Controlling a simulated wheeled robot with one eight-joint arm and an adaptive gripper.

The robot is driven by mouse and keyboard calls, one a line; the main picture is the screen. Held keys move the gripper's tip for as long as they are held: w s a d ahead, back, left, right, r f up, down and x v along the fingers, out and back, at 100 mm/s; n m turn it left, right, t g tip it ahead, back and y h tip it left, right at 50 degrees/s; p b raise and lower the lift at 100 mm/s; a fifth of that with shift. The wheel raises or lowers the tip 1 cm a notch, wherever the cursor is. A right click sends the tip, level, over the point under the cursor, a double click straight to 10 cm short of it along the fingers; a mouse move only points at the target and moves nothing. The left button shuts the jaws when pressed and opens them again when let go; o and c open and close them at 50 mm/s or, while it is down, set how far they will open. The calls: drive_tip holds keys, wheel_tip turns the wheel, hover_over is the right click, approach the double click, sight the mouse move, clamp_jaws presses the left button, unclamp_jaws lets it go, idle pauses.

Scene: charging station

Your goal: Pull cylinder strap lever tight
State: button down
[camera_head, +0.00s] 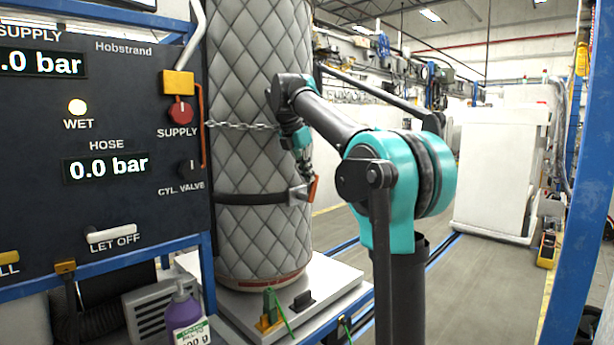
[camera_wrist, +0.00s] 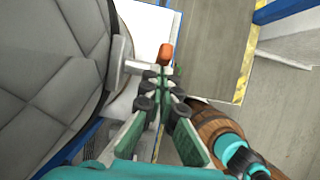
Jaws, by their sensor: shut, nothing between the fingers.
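The cylinder (camera_head: 262,238) stands upright in a grey quilted jacket. A dark strap (camera_head: 250,198) runs round its lower part to a pale buckle (camera_head: 298,195) on the right side. The orange strap lever (camera_head: 312,189) sticks out from the buckle; its rounded end shows in the wrist view (camera_wrist: 166,53). My gripper (camera_head: 305,174) is at the cylinder's right side, just above the lever. In the wrist view my gripper (camera_wrist: 163,78) has its fingers shut and empty, with the lever just beyond the tips. I cannot tell whether they touch it.
A chain (camera_head: 240,125) crosses the cylinder higher up. The control panel (camera_head: 90,150) stands close on the left. The cylinder rests on a pale platform (camera_head: 340,282). A purple bottle (camera_head: 182,308) stands in front.

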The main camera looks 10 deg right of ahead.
drive_tip(key=shift+w+d+g+y, duration=0.35)
drive_tip(key=shift+d+g+y, duration=0.1)
drive_tip(key=shift+d+y, duration=0.15)
drive_tip(key=shift+w+d+g+y, duration=0.35)
drive_tip(key=shift+d+g+y, duration=0.1)
drive_tip(key=shift+y, duration=0.15)
drive_tip(key=shift+w+d+f+g+y, duration=0.2)
drive_tip(key=shift+w+d+g+y, duration=0.4)
drive_tip(key=shift+y, duration=0.3)
drive_tip(key=shift+w+d+f, duration=0.6)
drive_tip(key=shift+d+f, duration=0.3)
drive_tip(key=shift+f, duration=0.05)
drive_tip(key=shift+w+d+f, duration=0.6)
drive_tip(key=shift+d+f, duration=0.3)
drive_tip(key=shift+f, duration=0.05)
drive_tip(key=shift+f, duration=0.1)
drive_tip(key=shift+s+a, duration=0.5)
drive_tip(key=shift+a, duration=0.1)
